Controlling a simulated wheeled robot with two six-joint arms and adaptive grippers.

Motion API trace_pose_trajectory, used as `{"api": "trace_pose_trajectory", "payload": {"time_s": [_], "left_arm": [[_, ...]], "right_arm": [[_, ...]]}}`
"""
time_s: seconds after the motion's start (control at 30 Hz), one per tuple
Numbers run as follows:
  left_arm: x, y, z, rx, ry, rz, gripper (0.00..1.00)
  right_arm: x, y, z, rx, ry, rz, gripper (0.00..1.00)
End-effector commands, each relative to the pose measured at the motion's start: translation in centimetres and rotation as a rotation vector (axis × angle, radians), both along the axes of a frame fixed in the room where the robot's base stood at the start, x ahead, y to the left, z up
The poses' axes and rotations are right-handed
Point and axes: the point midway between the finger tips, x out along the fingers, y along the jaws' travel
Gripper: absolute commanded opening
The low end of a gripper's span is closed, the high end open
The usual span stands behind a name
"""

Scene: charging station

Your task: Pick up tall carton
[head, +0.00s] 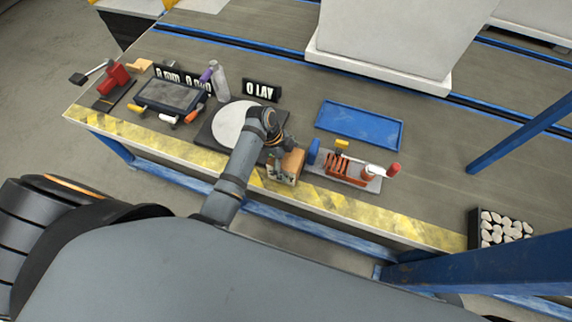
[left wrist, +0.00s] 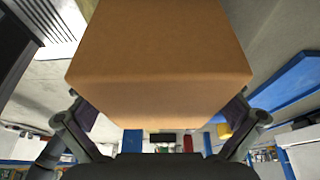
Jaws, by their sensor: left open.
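The tall carton (head: 293,163) is a plain brown box standing on the bench near its yellow-striped front edge. In the left wrist view the carton (left wrist: 160,50) fills the upper middle, close in front of the camera. My left gripper (head: 281,155) is at the carton, which is partly covered by it in the head view. In the left wrist view its open fingers (left wrist: 160,122) stand on either side of the carton's lower part. I cannot tell whether either finger touches it. My right gripper is in neither view.
A white disc on a dark scale (head: 232,128) lies left of the carton. A blue tray (head: 358,126) lies behind right, and a grey holder with orange parts (head: 345,171) stands close on the right. A dark box of pale stones (head: 500,228) is at far right.

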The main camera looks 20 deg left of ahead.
Motion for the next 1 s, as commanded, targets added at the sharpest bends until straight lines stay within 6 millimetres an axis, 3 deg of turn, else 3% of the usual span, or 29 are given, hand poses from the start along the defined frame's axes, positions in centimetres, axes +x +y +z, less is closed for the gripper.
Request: {"api": "trace_pose_trajectory", "payload": {"time_s": [0.93, 1.0], "left_arm": [[0.01, -0.04, -0.63, 0.001, -0.001, 0.000, 1.00], [0.01, -0.04, -0.63, 0.001, -0.001, 0.000, 0.93]], "right_arm": [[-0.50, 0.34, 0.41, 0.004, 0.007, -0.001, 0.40], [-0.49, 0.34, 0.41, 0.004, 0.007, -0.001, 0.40]]}}
